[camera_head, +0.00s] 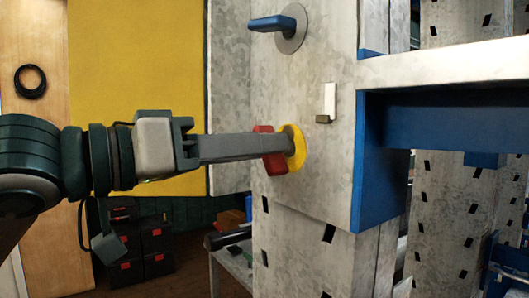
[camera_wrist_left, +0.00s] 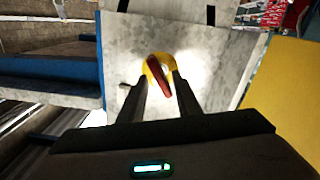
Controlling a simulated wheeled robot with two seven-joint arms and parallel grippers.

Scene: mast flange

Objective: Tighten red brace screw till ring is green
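The red brace screw handle (camera_head: 271,150) stands out from a galvanised metal plate, with a yellow ring (camera_head: 297,147) around its base. My left gripper (camera_head: 262,146) reaches it from the left in the head view. In the left wrist view the red handle (camera_wrist_left: 159,74) lies tilted between the two fingertips of the left gripper (camera_wrist_left: 160,80). The fingers are apart, with a gap visible beside the handle, and do not appear clamped on it. The yellow ring (camera_wrist_left: 146,67) shows behind the handle. The left fingers hide part of the screw in the head view. My right gripper is not in view.
A blue handle on a grey disc (camera_head: 290,28) sits higher on the plate (camera_head: 285,90). A small white bracket (camera_head: 328,103) projects to the right of the ring. A blue and white beam (camera_head: 440,120) extends right. Black bins (camera_head: 140,250) stand low at left.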

